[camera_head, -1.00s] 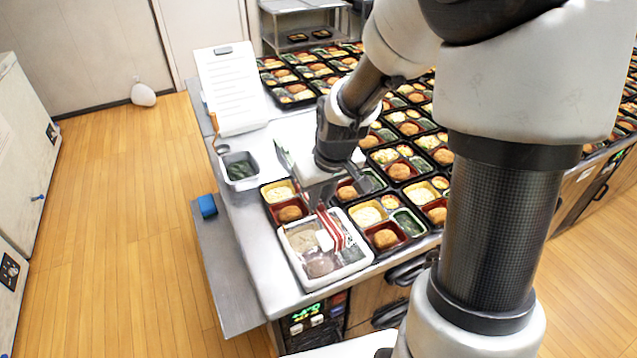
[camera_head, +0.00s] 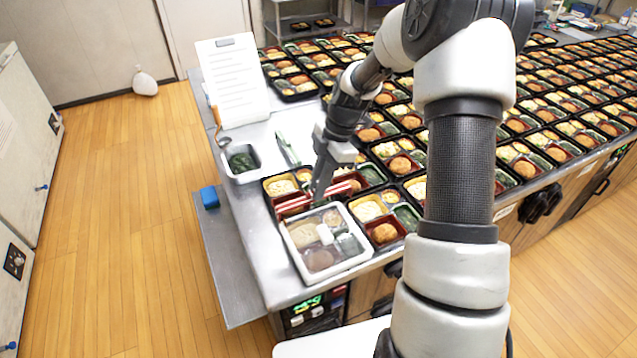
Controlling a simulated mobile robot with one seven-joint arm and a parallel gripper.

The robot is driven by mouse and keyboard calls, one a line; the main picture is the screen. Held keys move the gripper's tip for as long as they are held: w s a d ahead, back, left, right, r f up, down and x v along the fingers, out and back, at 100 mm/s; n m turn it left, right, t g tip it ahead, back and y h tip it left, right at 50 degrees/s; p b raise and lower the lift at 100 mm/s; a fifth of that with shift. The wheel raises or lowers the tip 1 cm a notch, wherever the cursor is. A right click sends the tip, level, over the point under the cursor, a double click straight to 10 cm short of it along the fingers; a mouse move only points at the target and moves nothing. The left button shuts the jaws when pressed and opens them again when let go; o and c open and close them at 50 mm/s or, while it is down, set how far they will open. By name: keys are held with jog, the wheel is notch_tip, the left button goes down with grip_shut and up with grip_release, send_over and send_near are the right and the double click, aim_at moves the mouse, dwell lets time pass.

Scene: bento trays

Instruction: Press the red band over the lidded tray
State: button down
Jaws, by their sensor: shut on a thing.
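The lidded tray (camera_head: 350,266) is white with a clear lid and sits at the front corner of the steel counter. Food compartments show through its lid. The red band (camera_head: 293,204), with pale stripes, runs left to right along the tray's far edge, partly in front of a black bento tray. Whether it touches the lid I cannot tell. My gripper (camera_head: 318,194) points down at the tray's far edge and is shut on the red band. The fingers hide the middle of the band.
Rows of filled black bento trays (camera_head: 384,234) cover the counter to the right and behind. A small tub of greens (camera_head: 241,163), a green-handled tool (camera_head: 287,150) and a white sheet on a stand (camera_head: 233,85) are at the left. A blue block (camera_head: 209,197) lies on the lower side shelf.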

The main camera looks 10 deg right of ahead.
jog(key=shift+f+b, duration=1)
jog(key=shift+f, duration=1.05)
jog(key=shift+f+b, duration=0.45)
jog(key=shift+f+b, duration=0.1)
jog(key=shift+b, duration=0.2)
jog(key=shift+f, duration=0.25)
jog(key=shift+f+b, duration=0.1)
jog(key=shift+b, duration=0.2)
jog(key=shift+w+f+b, duration=0.1)
jog(key=shift+f+b, duration=1.1)
jog(key=shift+f, duration=0.25)
jog(key=shift+f, duration=0.1)
